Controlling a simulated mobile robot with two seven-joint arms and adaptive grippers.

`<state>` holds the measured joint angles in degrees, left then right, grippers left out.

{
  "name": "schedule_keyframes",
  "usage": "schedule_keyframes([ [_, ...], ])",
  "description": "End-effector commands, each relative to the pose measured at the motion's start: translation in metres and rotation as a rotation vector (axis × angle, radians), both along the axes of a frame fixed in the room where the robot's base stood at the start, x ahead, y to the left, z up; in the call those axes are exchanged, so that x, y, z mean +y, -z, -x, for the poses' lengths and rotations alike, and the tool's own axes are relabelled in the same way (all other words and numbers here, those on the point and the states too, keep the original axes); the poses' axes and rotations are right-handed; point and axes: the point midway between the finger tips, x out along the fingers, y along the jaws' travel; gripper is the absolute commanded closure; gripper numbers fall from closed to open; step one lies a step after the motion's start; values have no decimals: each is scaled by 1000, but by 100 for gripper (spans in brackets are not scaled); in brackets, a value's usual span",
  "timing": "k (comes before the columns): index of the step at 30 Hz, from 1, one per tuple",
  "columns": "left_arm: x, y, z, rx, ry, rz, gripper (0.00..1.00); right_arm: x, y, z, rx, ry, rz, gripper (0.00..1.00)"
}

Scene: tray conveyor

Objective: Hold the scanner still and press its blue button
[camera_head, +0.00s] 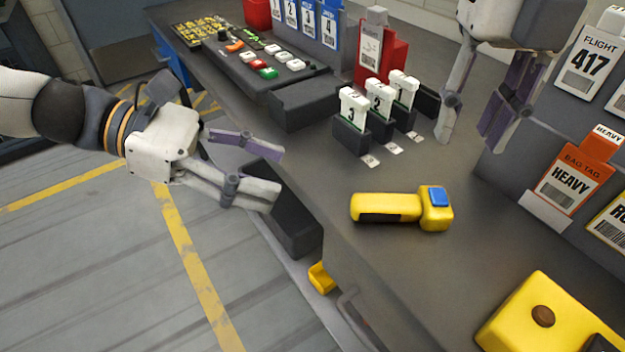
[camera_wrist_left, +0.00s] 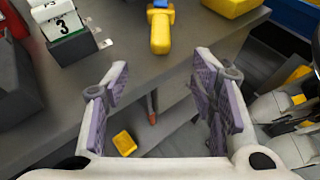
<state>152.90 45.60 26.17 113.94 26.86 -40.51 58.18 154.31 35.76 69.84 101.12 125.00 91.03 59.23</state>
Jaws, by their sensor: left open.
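The yellow scanner (camera_head: 402,207) lies on the grey counter, with its blue button (camera_head: 438,196) facing up at its right end. It also shows at the top of the left wrist view (camera_wrist_left: 160,32), with part of the blue button (camera_wrist_left: 160,4) at the frame edge. My left gripper (camera_head: 280,175) is open and empty, left of the scanner and apart from it, off the counter's front edge. Its spread fingers (camera_wrist_left: 165,95) fill the wrist view. My right gripper (camera_head: 472,120) hangs above the counter, behind and right of the scanner, with its fingers apart and nothing between them.
Numbered tag holders (camera_head: 378,110) stand behind the scanner. A button panel (camera_head: 270,68) lies at the back left. A yellow box with a brown button (camera_head: 545,312) is at front right. Tag racks (camera_head: 575,180) line the right side. Bare counter surrounds the scanner.

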Motion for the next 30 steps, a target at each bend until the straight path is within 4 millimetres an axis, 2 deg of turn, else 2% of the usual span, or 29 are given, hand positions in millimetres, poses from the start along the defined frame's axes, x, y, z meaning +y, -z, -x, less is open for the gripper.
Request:
schedule_keyframes([
  [6, -48, 22, 2, 6, 6, -1, 48, 0, 0, 0, 0, 0, 0, 67],
  [12, -86, 37, 2, 2, 3, -2, 48, 0, 0, 0, 0, 0, 0, 67],
  [18, -102, 44, 1, 2, 2, -2, 48, 0, 0, 0, 0, 0, 0, 67],
  [25, -103, 44, 1, 1, 2, -3, 48, 0, 0, 0, 0, 0, 0, 67],
  [26, -103, 44, 1, 1, 2, -3, 51, 0, 0, 0, 0, 0, 0, 67],
  [30, -103, 44, 1, 1, 2, -3, 82, 0, 0, 0, 0, 0, 0, 67],
])
